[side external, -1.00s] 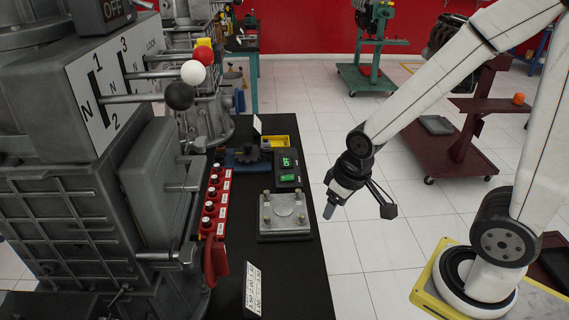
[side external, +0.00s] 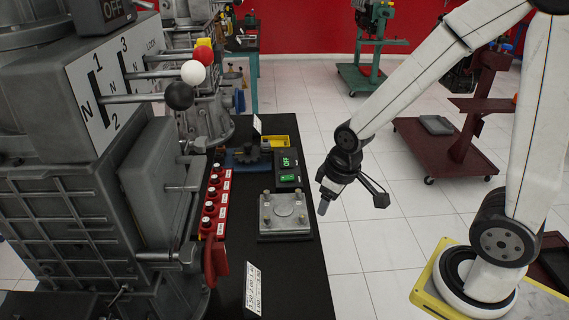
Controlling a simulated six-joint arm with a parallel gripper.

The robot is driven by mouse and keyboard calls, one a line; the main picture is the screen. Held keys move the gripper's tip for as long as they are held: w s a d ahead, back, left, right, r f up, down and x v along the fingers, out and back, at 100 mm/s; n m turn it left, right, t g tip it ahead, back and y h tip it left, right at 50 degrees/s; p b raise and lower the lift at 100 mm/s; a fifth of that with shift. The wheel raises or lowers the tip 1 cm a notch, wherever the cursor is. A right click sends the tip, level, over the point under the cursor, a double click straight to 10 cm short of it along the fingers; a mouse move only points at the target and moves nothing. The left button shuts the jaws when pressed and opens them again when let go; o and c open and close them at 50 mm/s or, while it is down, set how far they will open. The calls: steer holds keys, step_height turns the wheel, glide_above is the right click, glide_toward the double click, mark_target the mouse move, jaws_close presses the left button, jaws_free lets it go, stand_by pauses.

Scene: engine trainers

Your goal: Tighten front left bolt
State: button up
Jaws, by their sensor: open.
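A grey square metal plate (side external: 285,216) with a round raised centre sits on the black bench top. Upright bolts stand at its corners; one front bolt (side external: 267,223) shows at its near left corner. How far each bolt is screwed in is too small to tell. My gripper (side external: 351,196) is open and empty, tilted down, to the right of the plate and beyond the bench's right edge. It touches nothing.
A red strip of switches (side external: 212,203) and a large grey machine (side external: 75,190) stand left. A label card (side external: 253,288) stands in front.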

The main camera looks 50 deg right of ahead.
steer(key=w+d+f+n+g, duration=0.1)
steer(key=w+d+f+n, duration=0.25)
steer(key=w+n, duration=0.3)
steer(key=n+g, duration=0.1)
steer(key=n, duration=0.3)
glide_toward(302, 215)
steer(key=shift+s+a+f, duration=0.15)
steer(key=shift+s+a, duration=0.05)
steer(key=shift+a, duration=0.15)
steer(key=shift+w+d+f+n, duration=0.3)
steer(key=shift+f+n, duration=0.15)
steer(key=shift+f, duration=0.15)
steer(key=shift+f, duration=3.75)
steer(key=shift+c, duration=0.2)
jaws_close()
